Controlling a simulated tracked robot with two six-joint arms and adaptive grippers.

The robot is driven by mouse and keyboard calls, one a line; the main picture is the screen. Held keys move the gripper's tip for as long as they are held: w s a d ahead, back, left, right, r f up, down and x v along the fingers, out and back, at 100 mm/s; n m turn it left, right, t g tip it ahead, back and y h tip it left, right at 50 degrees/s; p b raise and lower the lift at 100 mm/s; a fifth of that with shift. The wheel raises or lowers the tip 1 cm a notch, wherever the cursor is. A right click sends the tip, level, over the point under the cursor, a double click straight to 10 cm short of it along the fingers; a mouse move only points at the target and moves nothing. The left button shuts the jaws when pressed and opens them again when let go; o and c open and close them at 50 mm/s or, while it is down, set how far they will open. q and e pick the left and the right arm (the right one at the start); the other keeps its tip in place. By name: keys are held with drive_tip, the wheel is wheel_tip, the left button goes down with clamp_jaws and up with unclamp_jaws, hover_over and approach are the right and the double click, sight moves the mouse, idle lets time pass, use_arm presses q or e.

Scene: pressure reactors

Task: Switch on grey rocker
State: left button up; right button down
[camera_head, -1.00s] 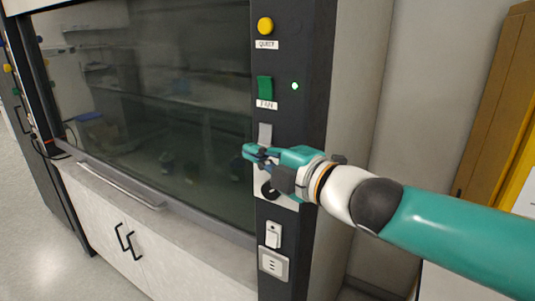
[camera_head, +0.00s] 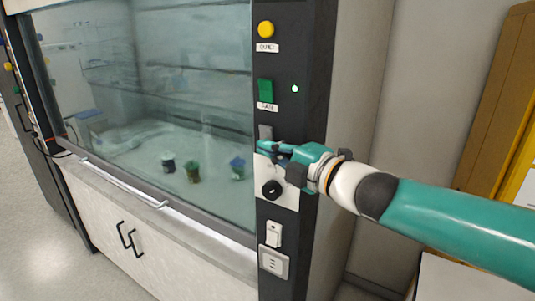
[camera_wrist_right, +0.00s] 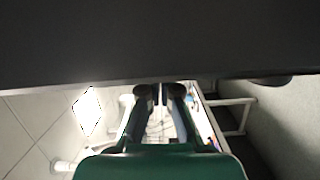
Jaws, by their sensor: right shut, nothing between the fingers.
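The grey rocker (camera_head: 265,131) is on the dark control post of the fume hood, below the green FAN rocker (camera_head: 265,91). Its upper part shows; the lower part is hidden behind my right gripper (camera_head: 262,148). The right gripper is shut and empty, its fingertips at the rocker's lower end; I cannot tell whether they touch it. In the right wrist view the shut fingers (camera_wrist_right: 159,94) point toward a dark surface. The hood interior behind the glass (camera_head: 150,100) is brightly lit. My left gripper is out of view.
A black knob (camera_head: 271,190) sits just below the gripper. Lower down are a white switch (camera_head: 273,234) and a socket (camera_head: 273,262). A yellow QUIET button (camera_head: 266,30) is at the top. A green light (camera_head: 295,89) glows beside the FAN rocker.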

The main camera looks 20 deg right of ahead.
drive_tip(key=s+b, duration=0.1)
drive_tip(key=s, duration=1)
drive_tip(key=shift+s+d+f+b, duration=0.25)
drive_tip(key=shift+d+f+b, duration=0.15)
drive_tip(key=shift+d+f, duration=0.05)
drive_tip(key=shift+d, duration=0.1)
